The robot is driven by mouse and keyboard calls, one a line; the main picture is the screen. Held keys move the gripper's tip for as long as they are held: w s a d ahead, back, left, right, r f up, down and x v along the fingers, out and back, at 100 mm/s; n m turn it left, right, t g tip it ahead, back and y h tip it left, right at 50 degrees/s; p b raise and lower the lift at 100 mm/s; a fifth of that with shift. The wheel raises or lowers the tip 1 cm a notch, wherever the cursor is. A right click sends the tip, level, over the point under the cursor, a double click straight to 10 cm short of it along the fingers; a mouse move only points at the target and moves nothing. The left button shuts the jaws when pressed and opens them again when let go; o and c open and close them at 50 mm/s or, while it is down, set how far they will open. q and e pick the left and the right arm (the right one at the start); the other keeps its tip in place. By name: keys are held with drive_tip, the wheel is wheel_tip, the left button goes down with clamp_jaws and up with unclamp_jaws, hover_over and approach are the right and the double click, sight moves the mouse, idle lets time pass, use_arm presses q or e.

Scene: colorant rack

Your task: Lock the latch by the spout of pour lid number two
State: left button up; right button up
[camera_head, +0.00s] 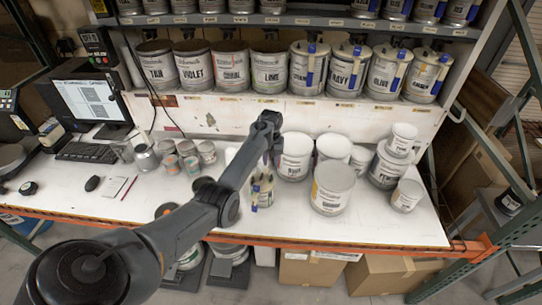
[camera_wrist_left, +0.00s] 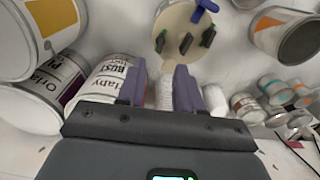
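A small can with a pour lid (camera_head: 262,186) stands on the bench below my left gripper (camera_head: 267,165), partly hidden by it in the head view. A blue part shows at its side. In the left wrist view, a round cream lid (camera_wrist_left: 172,32) with a blue part and dark, green-tipped pieces lies just beyond the fingertips. My left gripper (camera_wrist_left: 160,68) is open, its two purple fingers apart and not visibly touching the lid. I cannot read a lid number or tell whether the latch is locked. My right gripper is not in view.
White paint cans (camera_head: 332,188) stand close on the right of the lidded can. Small open cups (camera_head: 188,150), a keyboard (camera_head: 86,152) and a monitor (camera_head: 92,102) are on the left. A shelf of colorant cans (camera_head: 302,72) is behind, several with blue-handled lids.

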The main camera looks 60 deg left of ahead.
use_arm(q)
drive_tip(key=shift+r, duration=1.15)
drive_tip(key=s+d+f+m+y+p, duration=0.1)
drive_tip(key=s+d+f+m, duration=0.15)
drive_tip(key=d, duration=0.35)
drive_tip(key=s+d+f+m+t+y, duration=0.1)
drive_tip(key=s+d+f+m, duration=0.1)
drive_tip(key=s+d, duration=0.35)
drive_tip(key=s+d+f+m+y+p, duration=0.1)
drive_tip(key=d+f+m, duration=0.2)
drive_tip(key=d, duration=0.5)
drive_tip(key=s+d+r+m+t+h, duration=0.1)
drive_tip(key=s+d+r+m, duration=0.1)
drive_tip(key=s+d, duration=0.6)
drive_tip(key=s+d+r+m+t+h+p, duration=0.1)
drive_tip(key=s+d+r, duration=0.3)
drive_tip(key=s+d, duration=0.5)
drive_tip(key=d+m+h, duration=0.1)
drive_tip(key=d, duration=0.3)
drive_tip(key=shift+d+r+m+t, duration=0.3)
drive_tip(key=shift+d+r+m, duration=0.05)
